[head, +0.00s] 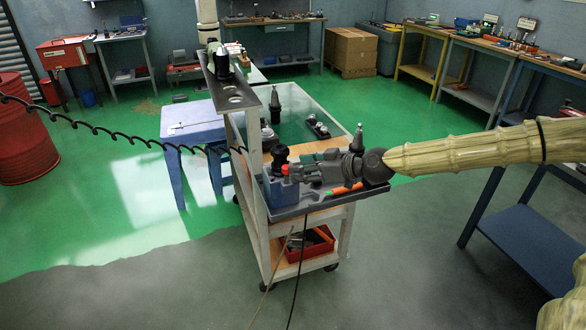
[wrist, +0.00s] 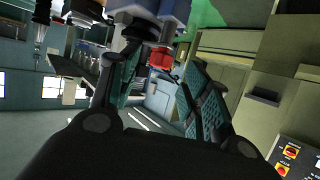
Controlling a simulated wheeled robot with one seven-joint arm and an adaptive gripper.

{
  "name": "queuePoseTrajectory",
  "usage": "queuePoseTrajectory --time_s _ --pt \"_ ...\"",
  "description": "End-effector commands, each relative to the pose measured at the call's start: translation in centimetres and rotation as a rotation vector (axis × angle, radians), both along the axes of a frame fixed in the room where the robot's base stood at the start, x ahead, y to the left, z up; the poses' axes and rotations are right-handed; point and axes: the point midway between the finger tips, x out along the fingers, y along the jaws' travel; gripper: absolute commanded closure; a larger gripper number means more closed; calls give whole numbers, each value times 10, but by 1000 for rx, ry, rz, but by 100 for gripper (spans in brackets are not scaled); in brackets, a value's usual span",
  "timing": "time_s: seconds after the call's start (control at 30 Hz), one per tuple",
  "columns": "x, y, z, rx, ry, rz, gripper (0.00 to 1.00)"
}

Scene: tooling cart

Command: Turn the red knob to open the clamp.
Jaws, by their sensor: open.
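The red knob (head: 286,169) sits on the side of a blue clamp block (head: 278,191) on the cart's front tray. In the wrist view the red knob (wrist: 160,59) shows beyond and between my finger pads. My gripper (head: 302,170) reaches in from the right, low over the tray, with its fingertips close to the knob. In the wrist view my gripper (wrist: 157,78) is open, with teal pads on both sides and a gap between them. Whether a pad touches the knob I cannot tell. A black tool holder (head: 281,155) stands upright at the block.
An orange-handled tool (head: 346,188) lies on the tray under my gripper. A dark tool holder (head: 357,140) stands behind it. A raised metal shelf (head: 232,88) rises at the cart's left. A red bin (head: 309,243) sits on the lower shelf.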

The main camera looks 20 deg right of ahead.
Motion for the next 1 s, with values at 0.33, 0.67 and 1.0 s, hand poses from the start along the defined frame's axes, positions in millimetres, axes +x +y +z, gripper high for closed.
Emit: queuePoseTrajectory --time_s 0.33,0.67,1.0 --pt "19 17 -11 -1 2 1 53" --pt "27 25 -15 0 0 1 53" --pt "27 25 -15 1 -1 1 66"
